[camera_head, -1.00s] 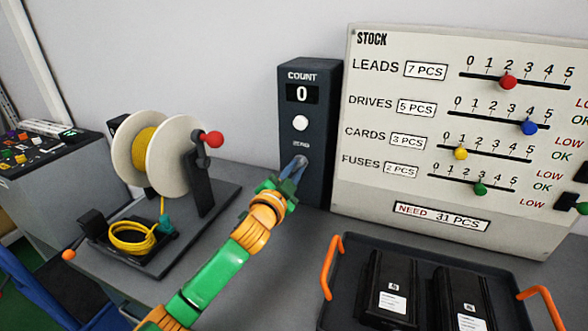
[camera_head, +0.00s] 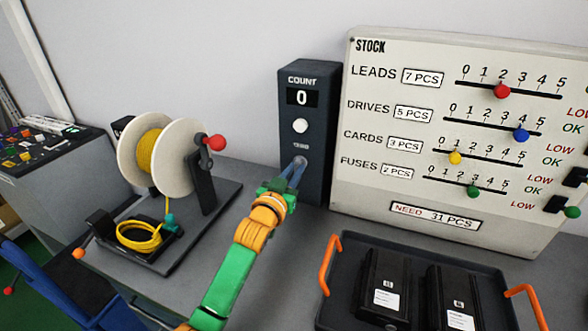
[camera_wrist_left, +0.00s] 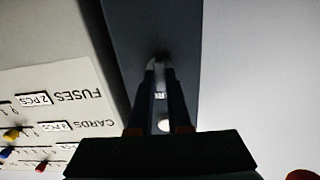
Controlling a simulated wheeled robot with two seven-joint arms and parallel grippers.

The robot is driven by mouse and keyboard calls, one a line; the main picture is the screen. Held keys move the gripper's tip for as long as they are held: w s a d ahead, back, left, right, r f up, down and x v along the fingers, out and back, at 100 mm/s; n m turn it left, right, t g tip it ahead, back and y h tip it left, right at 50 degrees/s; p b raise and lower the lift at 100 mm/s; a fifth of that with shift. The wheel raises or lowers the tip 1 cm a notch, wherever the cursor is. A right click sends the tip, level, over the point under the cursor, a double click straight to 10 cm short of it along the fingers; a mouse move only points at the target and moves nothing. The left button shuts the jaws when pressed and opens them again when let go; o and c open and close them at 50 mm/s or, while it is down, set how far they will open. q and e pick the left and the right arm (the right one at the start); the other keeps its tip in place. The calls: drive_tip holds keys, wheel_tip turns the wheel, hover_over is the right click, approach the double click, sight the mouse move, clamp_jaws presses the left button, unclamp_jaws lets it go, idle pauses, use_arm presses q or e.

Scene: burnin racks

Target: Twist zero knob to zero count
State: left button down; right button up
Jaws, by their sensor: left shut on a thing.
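The dark count box (camera_head: 312,128) stands upright at the back of the bench, with its display (camera_head: 303,97) reading 0 in the head view. A white round button (camera_head: 300,126) sits below the display. The zero knob is low on the box face, mostly hidden by my left gripper (camera_head: 299,163). The left gripper's fingers are shut on the knob, pointing at the box face. In the left wrist view the fingertips (camera_wrist_left: 159,66) come together at the dark box face, over a pale tip. My right gripper is not in view.
A stock board (camera_head: 440,215) with coloured sliders stands right of the box. A black tray (camera_head: 345,262) with orange handles holds dark drives in front of it. A cable reel (camera_head: 180,165) with a red-knobbed crank and a coil of yellow cable stand to the left.

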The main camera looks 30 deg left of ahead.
use_arm(q)
drive_tip(key=shift+r+n, duration=0.1)
drive_tip(key=shift+n, duration=0.2)
drive_tip(key=c, duration=0.9)
unclamp_jaws()
drive_tip(key=shift+w, duration=0.1)
drive_tip(key=shift+o, duration=0.2)
drive_tip(key=b+v, duration=0.1)
drive_tip(key=v, duration=0.6)
drive_tip(key=shift+a, duration=0.1)
